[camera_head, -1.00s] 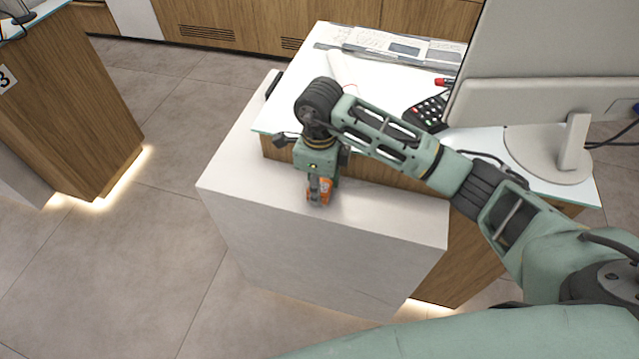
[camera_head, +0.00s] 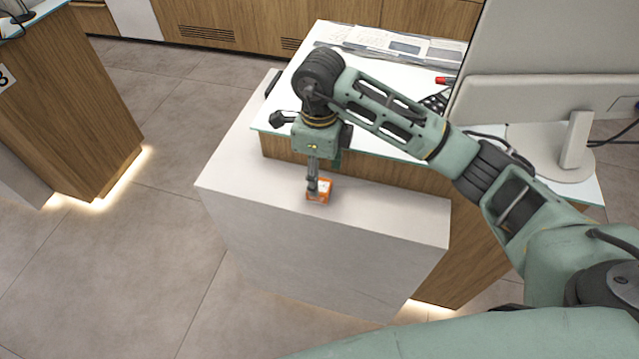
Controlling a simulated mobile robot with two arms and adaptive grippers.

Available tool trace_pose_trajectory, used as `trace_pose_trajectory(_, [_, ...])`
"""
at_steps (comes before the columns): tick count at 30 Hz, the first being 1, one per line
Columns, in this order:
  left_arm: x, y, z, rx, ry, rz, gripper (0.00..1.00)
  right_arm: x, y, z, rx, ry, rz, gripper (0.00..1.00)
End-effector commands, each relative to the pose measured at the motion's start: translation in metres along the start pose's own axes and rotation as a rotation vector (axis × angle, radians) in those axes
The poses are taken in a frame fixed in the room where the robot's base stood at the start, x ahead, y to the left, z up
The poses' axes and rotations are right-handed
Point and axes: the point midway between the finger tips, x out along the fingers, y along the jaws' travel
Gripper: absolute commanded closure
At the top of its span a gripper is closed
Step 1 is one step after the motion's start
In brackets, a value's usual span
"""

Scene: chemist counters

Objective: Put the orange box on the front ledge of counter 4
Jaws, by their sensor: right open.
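The orange box (camera_head: 322,193), small with a pale top, sits on the white front ledge (camera_head: 395,212) of the counter in front of me. My right gripper (camera_head: 313,191) hangs down right at the box, and one dark finger covers part of the box's left side. It is open, with its wrist above and behind the box. I cannot tell whether a finger touches the box. My left gripper is not in view.
The glass countertop (camera_head: 290,112) behind the ledge bears a monitor (camera_head: 550,100), papers (camera_head: 400,47) and a keypad partly hidden by my arm. The ledge is clear on both sides of the box. Another wooden counter (camera_head: 75,100) stands at left across open floor.

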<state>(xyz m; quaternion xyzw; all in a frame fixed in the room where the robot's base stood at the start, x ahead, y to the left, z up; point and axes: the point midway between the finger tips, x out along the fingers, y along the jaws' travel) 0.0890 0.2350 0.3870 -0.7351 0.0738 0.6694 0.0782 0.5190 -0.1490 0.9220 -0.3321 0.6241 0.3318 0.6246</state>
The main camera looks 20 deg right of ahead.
Motion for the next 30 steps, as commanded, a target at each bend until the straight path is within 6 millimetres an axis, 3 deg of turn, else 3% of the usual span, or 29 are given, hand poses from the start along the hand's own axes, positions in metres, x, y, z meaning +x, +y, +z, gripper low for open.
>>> trace_pose_trajectory(6, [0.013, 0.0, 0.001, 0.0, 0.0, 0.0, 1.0, -0.046, -0.001, 0.001, 0.001, -0.003, -0.005, 0.43])
trace_pose_trajectory(12, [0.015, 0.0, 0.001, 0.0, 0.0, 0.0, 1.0, -0.069, -0.001, 0.0, 0.001, 0.0, -0.002, 0.43])
trace_pose_trajectory(30, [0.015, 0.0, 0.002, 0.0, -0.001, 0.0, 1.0, -0.074, 0.0, 0.0, 0.001, 0.001, 0.0, 0.43])
